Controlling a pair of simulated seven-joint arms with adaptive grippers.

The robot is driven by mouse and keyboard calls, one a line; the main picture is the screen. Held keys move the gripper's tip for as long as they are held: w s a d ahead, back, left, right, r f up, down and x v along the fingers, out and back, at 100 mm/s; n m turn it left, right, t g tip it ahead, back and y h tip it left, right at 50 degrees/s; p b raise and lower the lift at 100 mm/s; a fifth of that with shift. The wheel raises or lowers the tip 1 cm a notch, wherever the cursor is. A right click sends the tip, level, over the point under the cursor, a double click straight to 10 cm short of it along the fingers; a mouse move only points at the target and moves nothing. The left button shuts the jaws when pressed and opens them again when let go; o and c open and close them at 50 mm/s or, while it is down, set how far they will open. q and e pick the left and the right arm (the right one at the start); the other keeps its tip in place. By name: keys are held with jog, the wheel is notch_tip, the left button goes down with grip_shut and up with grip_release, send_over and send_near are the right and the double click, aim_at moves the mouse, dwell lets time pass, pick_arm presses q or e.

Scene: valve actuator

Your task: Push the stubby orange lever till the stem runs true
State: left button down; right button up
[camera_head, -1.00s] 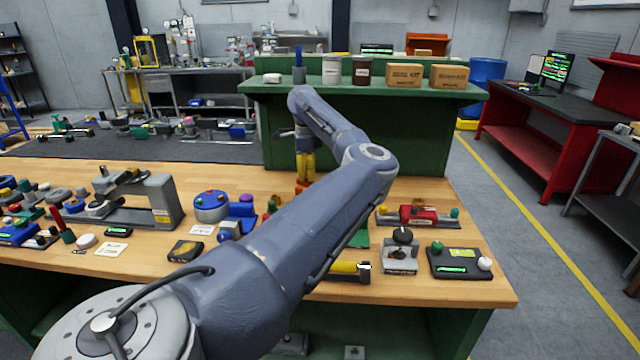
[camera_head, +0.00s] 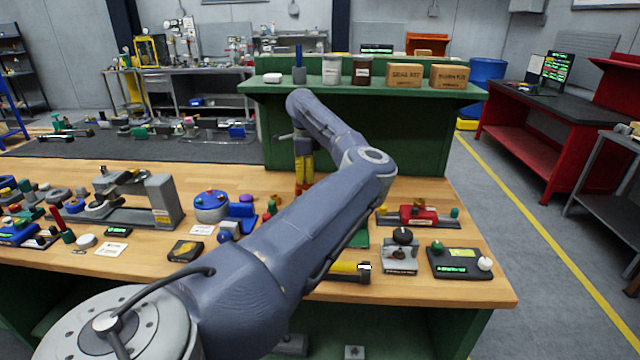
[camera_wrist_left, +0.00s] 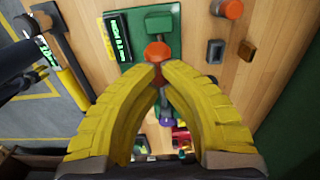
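A purple-grey part (camera_wrist_left: 164,120) shows between the fingers; I cannot make out the stem clearly. My right gripper is not in view.
A black display (camera_wrist_left: 117,37) with green digits sits beside the base. Another orange knob (camera_wrist_left: 230,9) and small dark blocks (camera_wrist_left: 215,51) lie nearby. In the head view, a grey block with a black knob (camera_head: 402,237) and a control box (camera_head: 459,263) stand at the right.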

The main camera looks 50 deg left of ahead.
aim_at(303, 187)
pick_arm(q)
jog(key=shift+s+a+f, duration=0.15)
jog(key=shift+f, duration=0.45)
jog(key=shift+s+a+f, duration=0.1)
jog(key=shift+f, duration=0.5)
jog(key=shift+s+a+f, duration=0.15)
jog(key=shift+f, duration=0.45)
dwell(1.0)
jog(key=shift+s+a+f, duration=0.15)
jog(key=shift+f, duration=1.3)
dwell(1.0)
jog(key=shift+r, duration=0.1)
dwell(0.4)
jog(key=shift+w+d+r, duration=0.3)
jog(key=shift+d+r, duration=0.05)
jog(key=shift+r, duration=1.55)
jog(key=shift+w+d+r, duration=0.3)
jog(key=shift+w+r, duration=0.05)
jog(key=shift+r, duration=1.55)
jog(key=shift+w+d+r, duration=0.3)
jog(key=shift+d+r, duration=0.05)
jog(key=shift+r, duration=1.55)
